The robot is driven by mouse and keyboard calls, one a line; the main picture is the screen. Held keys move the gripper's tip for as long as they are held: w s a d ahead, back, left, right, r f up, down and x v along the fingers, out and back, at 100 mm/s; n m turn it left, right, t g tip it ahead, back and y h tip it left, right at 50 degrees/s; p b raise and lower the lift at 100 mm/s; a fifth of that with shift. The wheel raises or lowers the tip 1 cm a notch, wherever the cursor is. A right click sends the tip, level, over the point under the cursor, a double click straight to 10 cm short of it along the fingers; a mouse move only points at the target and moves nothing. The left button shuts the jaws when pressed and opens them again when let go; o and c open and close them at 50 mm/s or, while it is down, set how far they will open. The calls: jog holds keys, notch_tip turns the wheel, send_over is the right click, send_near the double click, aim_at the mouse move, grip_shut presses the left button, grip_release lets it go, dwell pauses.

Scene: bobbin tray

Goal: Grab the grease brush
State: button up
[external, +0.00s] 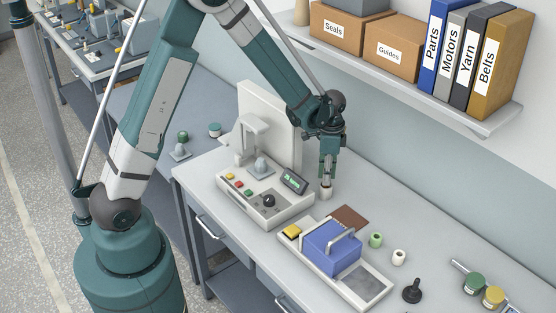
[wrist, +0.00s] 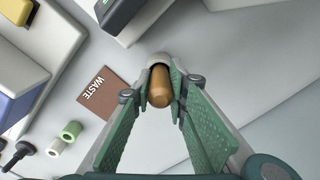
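The grease brush appears to be the rounded wooden handle (wrist: 160,88) seen in the wrist view. It stands in a small pale grey pot (wrist: 157,59), which also shows under my gripper in the external view (external: 326,193). The pot hides the brush's lower end. My gripper (wrist: 159,80) points down over the pot, with one finger on each side of the handle. The fingers look apart, with narrow gaps beside the handle. In the external view my gripper (external: 327,176) hides the handle.
A control box (external: 262,199) with buttons stands left of the pot. A brown WASTE mat (wrist: 103,88) lies close by. A tray (external: 375,288) with a blue block (external: 332,250), green and white bobbins (external: 376,240) and a black knobbed tool (external: 412,291) are nearer. A shelf (external: 420,96) runs above the bench.

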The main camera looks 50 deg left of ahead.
jog(key=shift+c, duration=1.2)
jog(key=shift+r, duration=0.15)
jog(key=shift+r+b, duration=0.35)
jog(key=shift+r, duration=4.5)
